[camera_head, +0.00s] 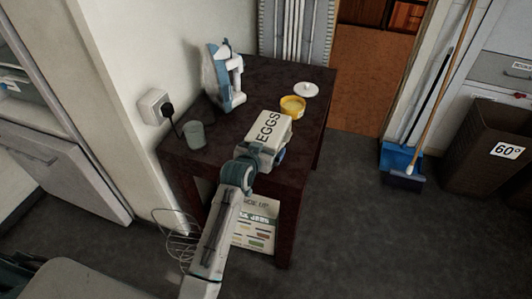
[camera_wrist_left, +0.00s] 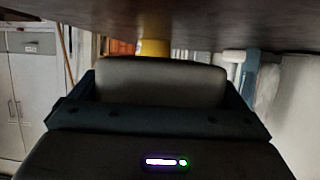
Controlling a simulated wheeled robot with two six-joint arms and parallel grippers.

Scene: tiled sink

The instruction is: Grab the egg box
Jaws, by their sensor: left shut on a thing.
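The egg box (camera_head: 270,127) is a white box marked "EGGS" at the front right of the dark table (camera_head: 215,160). My left gripper (camera_head: 263,153) reaches it from the front and is shut on its near end. In the left wrist view, which is upside down, the egg box (camera_wrist_left: 160,82) fills the space between the fingers as a shaded grey face. Whether the box touches the table is hard to tell. My right gripper is not in view.
On the table, a yellow tub (camera_head: 292,106) and a white lid (camera_head: 306,90) stand behind the box. A glass (camera_head: 195,134) and an iron (camera_head: 227,78) are to the left. A broom (camera_head: 440,90) and a basket (camera_head: 485,150) stand right. Floor right of the table is clear.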

